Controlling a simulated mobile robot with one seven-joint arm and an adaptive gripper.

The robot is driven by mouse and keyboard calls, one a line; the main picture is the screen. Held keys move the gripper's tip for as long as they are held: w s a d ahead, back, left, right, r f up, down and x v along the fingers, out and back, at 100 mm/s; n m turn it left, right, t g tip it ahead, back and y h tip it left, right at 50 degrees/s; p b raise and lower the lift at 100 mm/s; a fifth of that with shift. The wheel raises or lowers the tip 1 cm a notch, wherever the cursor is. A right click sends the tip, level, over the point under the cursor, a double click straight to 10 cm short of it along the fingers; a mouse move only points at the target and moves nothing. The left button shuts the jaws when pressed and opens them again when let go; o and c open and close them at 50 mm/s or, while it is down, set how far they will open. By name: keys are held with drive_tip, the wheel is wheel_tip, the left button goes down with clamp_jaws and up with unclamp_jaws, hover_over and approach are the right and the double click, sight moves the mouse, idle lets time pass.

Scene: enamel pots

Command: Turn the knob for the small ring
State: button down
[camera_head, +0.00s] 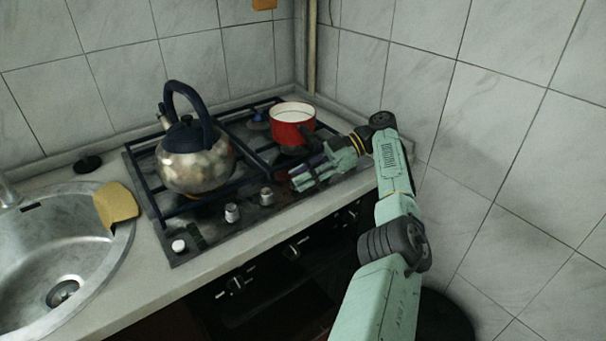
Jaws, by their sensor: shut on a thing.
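The stove's control knobs stand in a row along the front of the hob: a white knob (178,246), then two silvery knobs, one left (232,212) and one right (266,196). My gripper (302,178) is at the right end of this row, low over the hob's front strip, shut on a knob there. The fingers hide that knob, so its angle cannot be seen. The hob (171,218) carries dark pan supports. A bare burner (258,118) shows at the back. Which burner is the small ring cannot be told from here.
A steel kettle (195,168) with a dark handle stands on the left of the hob. A red pot (292,124) stands at the back right, close behind my gripper. A sink (92,252) with a yellow cloth (115,204) is at left. Tiled walls close the back and right.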

drive_tip(key=shift+a, duration=0.1)
drive_tip(key=c, duration=1.2)
unclamp_jaws()
drive_tip(key=shift+f+m+t+b, duration=0.15)
drive_tip(key=shift+m+t+b, duration=0.15)
drive_tip(key=shift+m+t, duration=0.15)
drive_tip(key=shift+s+m+t, duration=0.1)
drive_tip(key=shift+m+t, duration=0.25)
drive_tip(key=shift+t, duration=0.1)
